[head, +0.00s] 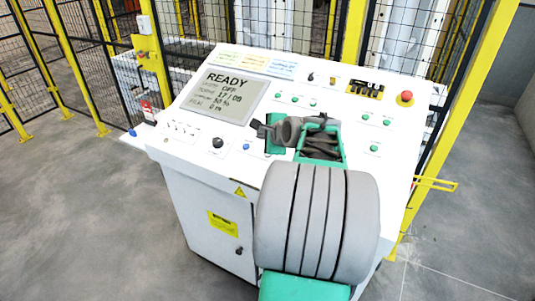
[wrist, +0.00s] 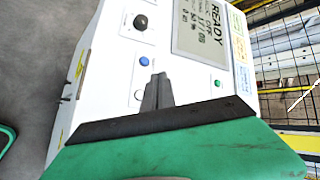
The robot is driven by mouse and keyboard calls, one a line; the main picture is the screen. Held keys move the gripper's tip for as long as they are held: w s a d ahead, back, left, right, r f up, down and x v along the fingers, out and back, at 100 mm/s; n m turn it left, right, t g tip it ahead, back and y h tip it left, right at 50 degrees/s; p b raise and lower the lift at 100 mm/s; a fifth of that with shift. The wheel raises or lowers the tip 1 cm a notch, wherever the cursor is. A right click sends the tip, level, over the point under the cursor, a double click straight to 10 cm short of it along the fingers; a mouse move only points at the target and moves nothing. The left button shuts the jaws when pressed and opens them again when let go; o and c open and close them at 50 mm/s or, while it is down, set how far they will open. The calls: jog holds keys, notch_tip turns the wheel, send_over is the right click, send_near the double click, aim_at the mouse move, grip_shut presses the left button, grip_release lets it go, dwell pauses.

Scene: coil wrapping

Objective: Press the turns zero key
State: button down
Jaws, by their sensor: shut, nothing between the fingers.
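The white control console (head: 190,150) fills the middle of the head view. Its screen (head: 223,93) reads READY, with OFF and further lines below. Blue (head: 246,147) and green (head: 294,98) keys sit on the sloped panel; their labels are too small to read, so I cannot tell which is the turns zero key. My gripper (head: 258,129) is over the panel right of the screen, its fingers shut and empty. In the wrist view the shut fingers (wrist: 157,92) point toward the panel, near a blue key (wrist: 144,61), a white key (wrist: 139,95) and a green key (wrist: 217,83). Contact cannot be told.
A black knob (head: 217,142) and small switches lie below the screen. A red emergency stop button (head: 405,97) is at the panel's upper right. Yellow-framed mesh fencing (head: 85,50) stands behind. My arm hides the panel's lower right. Grey floor (head: 80,210) is clear at left.

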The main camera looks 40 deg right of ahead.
jog(key=d+f+b, duration=0.1)
jog(key=f, duration=0.1)
jog(key=d+f+b, duration=0.1)
jog(key=f+b, duration=0.1)
jog(key=f, duration=0.1)
jog(key=w+d+f+b, duration=0.1)
jog(key=f, duration=0.2)
jog(key=shift+w+d+b, duration=0.1)
jog(key=shift+d+b, duration=0.05)
jog(key=shift+b, duration=0.2)
dwell(1.6)
jog(key=shift+w+d+f, duration=0.1)
jog(key=shift+d+f, duration=0.05)
jog(key=shift+f, duration=0.15)
jog(key=shift+d+f+b, duration=0.15)
jog(key=shift+f+b, duration=0.25)
dwell(0.7)
jog(key=shift+a+r+p, duration=0.3)
jog(key=shift+r+p, duration=0.25)
jog(key=shift+r, duration=0.2)
jog(key=shift+r, duration=0.1)
jog(key=shift+s+a+r+p, duration=0.15)
jog(key=shift+a+r+p, duration=0.2)
jog(key=shift+r+p, duration=0.3)
jog(key=shift+s+a+r+p, duration=0.1)
jog(key=shift+a+r+p, duration=0.25)
jog(key=shift+r, duration=0.45)
jog(key=shift+s+a+r+p, duration=0.15)
jog(key=shift+a+r+p, duration=0.15)
jog(key=shift+r+p, duration=0.4)
